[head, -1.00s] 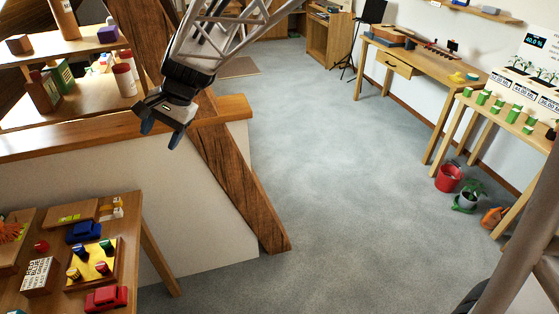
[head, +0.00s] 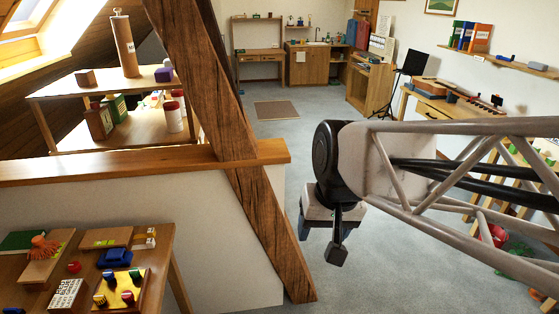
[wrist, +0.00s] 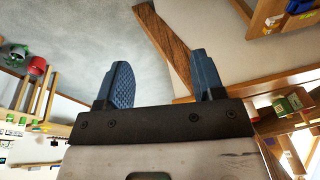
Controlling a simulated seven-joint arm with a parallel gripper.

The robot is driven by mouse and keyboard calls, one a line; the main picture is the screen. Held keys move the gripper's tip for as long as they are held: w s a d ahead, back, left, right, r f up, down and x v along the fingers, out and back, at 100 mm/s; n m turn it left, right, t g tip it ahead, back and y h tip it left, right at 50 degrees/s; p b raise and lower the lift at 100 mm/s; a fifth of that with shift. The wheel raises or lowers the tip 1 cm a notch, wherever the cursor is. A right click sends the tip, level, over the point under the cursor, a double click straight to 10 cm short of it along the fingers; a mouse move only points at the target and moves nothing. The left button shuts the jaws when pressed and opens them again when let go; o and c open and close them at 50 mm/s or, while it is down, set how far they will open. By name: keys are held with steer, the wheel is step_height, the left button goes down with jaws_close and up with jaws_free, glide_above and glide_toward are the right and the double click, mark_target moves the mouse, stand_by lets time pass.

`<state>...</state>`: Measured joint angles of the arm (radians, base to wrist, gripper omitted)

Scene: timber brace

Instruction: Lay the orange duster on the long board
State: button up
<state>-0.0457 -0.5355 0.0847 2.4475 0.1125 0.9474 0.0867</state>
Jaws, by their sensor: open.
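The orange duster (head: 44,246), a tuft of orange strands, is at the far left of the low table in the head view. It appears to rest on a flat wooden board (head: 42,268). Another wooden board (head: 104,238) lies to its right; I cannot tell for sure which is the long board. My gripper (head: 338,246) is open and empty, in the air to the right of the slanted timber, far from the duster. In the wrist view its two blue fingers (wrist: 161,82) are apart with nothing between them.
The table also carries a blue toy (head: 115,258), a yellow peg board (head: 118,293) and a lettered block (head: 67,295). Grey floor lies open behind.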

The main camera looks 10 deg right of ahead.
steer(key=s+d+f+n+h, duration=0.1)
steer(key=s+d, duration=0.2)
steer(key=s, duration=0.2)
steer(key=shift+d+f, duration=0.25)
steer(key=shift+d, duration=0.05)
